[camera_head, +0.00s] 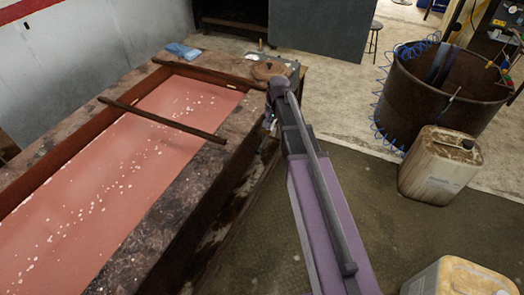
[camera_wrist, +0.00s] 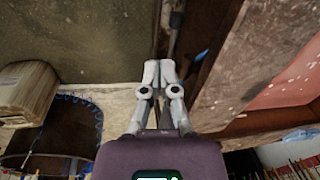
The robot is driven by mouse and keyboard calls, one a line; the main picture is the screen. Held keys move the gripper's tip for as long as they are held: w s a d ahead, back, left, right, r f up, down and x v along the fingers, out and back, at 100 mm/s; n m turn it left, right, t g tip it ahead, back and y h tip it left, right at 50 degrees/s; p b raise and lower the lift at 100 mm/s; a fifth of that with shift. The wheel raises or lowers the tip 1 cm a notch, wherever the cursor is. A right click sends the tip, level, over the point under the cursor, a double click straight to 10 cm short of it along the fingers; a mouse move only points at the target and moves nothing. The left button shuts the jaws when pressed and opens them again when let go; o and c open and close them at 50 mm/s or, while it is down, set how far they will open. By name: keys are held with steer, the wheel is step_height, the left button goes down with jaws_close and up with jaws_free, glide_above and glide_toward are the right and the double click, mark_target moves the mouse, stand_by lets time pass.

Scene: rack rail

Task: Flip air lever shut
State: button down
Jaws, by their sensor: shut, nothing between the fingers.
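My gripper (camera_wrist: 160,70) is shut and empty in the wrist view, its two pale fingers together. In the head view only a small part of my gripper (camera_head: 269,122) shows at the far end of my purple arm, beside the tank's right edge. A dark rod (camera_wrist: 175,35) lies just past the fingertips in the wrist view; I cannot tell whether they touch. A small blue piece (camera_wrist: 201,57) shows right of the fingers, by the tank's side. I cannot make out an air lever for certain in either view.
A round rusty drum (camera_head: 435,100) with coiled blue hose (camera_head: 378,115) and a dirty canister (camera_head: 437,165) stand right. Another canister (camera_head: 455,280) is nearer. Floor between is clear.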

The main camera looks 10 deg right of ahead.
steer(key=m+b, duration=0.2)
steer(key=b, duration=0.1)
glide_above(262, 145)
steer(key=s+d, duration=0.2)
step_height(262, 145, down, 4)
steer(key=shift+d, duration=0.15)
steer(key=shift+f, duration=0.15)
steer(key=f+b, duration=0.4)
steer(key=w+a+f+b, duration=0.1)
steer(key=f+b, duration=0.3)
steer(key=b, duration=0.1)
steer(key=a+f+b, duration=0.1)
steer(key=f+b, duration=0.3)
steer(key=f, duration=0.1)
steer(key=shift+w+f, duration=0.1)
steer(key=shift+w, duration=0.3)
steer(key=shift+f+b, duration=0.15)
steer(key=shift+b, duration=0.2)
steer(key=shift+a, duration=0.25)
steer(key=shift+d+t, duration=0.1)
steer(key=shift+t, duration=0.2)
